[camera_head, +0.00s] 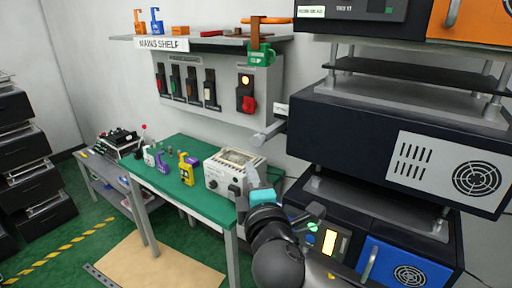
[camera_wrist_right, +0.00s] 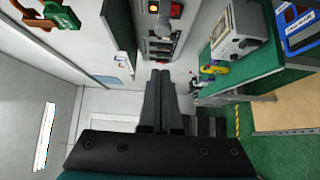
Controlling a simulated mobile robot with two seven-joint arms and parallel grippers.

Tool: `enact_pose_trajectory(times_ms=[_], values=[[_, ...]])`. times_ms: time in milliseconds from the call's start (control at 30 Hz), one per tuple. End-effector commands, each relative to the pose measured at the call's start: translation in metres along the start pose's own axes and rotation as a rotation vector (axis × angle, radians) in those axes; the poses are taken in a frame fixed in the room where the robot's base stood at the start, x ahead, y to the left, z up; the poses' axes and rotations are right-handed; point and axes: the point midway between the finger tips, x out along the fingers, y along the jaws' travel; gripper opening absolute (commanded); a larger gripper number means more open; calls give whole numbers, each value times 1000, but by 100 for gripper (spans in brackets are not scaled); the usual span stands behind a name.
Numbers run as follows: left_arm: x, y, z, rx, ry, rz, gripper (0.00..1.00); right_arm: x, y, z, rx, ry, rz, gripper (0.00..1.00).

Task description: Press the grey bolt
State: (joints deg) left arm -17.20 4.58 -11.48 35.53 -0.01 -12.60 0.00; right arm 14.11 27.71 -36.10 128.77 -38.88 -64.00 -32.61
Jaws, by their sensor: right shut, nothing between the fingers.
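A light grey bar with a round end (camera_head: 268,134) sticks out to the left beside the dark rack unit in the head view. It looks like the grey bolt, though I cannot make out its mounting. My right gripper (camera_head: 250,178) is below and a little left of it, in front of the bench instrument, apart from the bar in the picture. In the right wrist view the two dark fingers (camera_wrist_right: 163,95) lie together with nothing between them. I cannot pick out the bolt with certainty there. My left gripper is not in view.
A green-topped bench (camera_head: 200,205) holds a white instrument (camera_head: 225,170) and small coloured items. A wall panel (camera_head: 180,98) with several switches and a red knob (camera_head: 250,104) hangs beneath the shelf (camera_head: 215,42). The dark rack unit (camera_head: 350,135) closes off the right.

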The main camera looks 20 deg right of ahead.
Motion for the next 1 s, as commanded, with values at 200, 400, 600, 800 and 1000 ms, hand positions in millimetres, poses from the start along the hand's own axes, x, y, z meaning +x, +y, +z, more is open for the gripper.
enact_pose_trajectory(times_ms=[200, 400, 600, 800, 1000], values=[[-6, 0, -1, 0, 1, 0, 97, 36, 2, 0, -1, -1, 1, 0], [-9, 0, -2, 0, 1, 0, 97, 65, 1, 0, -1, -2, 0, 0], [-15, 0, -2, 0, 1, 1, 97, 88, 2, 16, -4, -4, 0, 0], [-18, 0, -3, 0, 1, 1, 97, 100, 0, 27, 0, -1, -1, 0], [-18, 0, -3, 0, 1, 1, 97, 102, 0, 29, 1, 0, -1, 0]])
